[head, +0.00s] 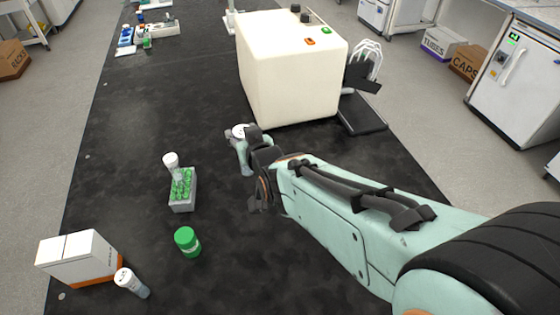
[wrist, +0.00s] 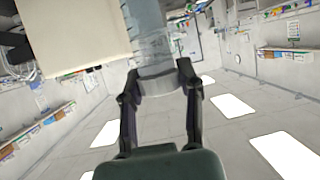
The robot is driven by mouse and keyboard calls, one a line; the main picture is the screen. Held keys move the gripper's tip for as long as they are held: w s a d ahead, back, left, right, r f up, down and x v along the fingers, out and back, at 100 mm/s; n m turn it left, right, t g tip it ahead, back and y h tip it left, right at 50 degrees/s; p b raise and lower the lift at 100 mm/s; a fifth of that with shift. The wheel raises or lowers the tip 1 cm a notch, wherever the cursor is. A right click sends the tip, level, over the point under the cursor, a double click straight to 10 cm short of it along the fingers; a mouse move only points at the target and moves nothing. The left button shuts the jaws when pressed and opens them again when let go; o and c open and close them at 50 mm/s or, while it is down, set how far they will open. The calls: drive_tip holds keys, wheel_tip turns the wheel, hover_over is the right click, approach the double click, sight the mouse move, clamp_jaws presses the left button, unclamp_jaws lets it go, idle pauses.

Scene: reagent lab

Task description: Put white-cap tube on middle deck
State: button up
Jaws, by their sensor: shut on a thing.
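My gripper (head: 250,143) is out over the black bench, in front of the large cream machine. It is shut on a white-cap tube (head: 239,131), whose white cap points up; the pale blue body shows just below. In the wrist view, the fingers (wrist: 160,82) clasp the tube (wrist: 147,40) at its whitish cap end. I cannot tell from the head view how high the tube is above the bench. Another white-cap tube (head: 126,280) is at the lower left, beside a white box. No middle deck can be made out with certainty.
The cream machine (head: 285,75) stands close beyond my gripper, with a dark plate (head: 362,115) to its right. A grey rack (head: 182,205) holds green-topped pieces and a white-topped item. A green-cap jar (head: 187,242) and a white box (head: 78,257) are nearer. Bench (head: 150,110) is clear farther left.

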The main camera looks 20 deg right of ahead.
drive_tip(key=s+d+f+m+g+h, duration=1.05)
drive_tip(key=d+m+h, duration=0.35)
drive_tip(key=m+h, duration=0.15)
drive_tip(key=s+a+f+m+g, duration=0.1)
drive_tip(key=s+f, duration=0.1)
drive_tip(key=f, duration=0.3)
drive_tip(key=s+a+f+m+g, duration=0.1)
drive_tip(key=a+f+m+g, duration=0.1)
drive_tip(key=f, duration=0.4)
drive_tip(key=shift+s+a+f, duration=0.15)
drive_tip(key=shift+s+a, duration=0.1)
drive_tip(key=shift+s, duration=0.15)
drive_tip(key=shift+m+y, duration=0.25)
drive_tip(key=o, duration=0.8)
drive_tip(key=shift+c, duration=0.2)
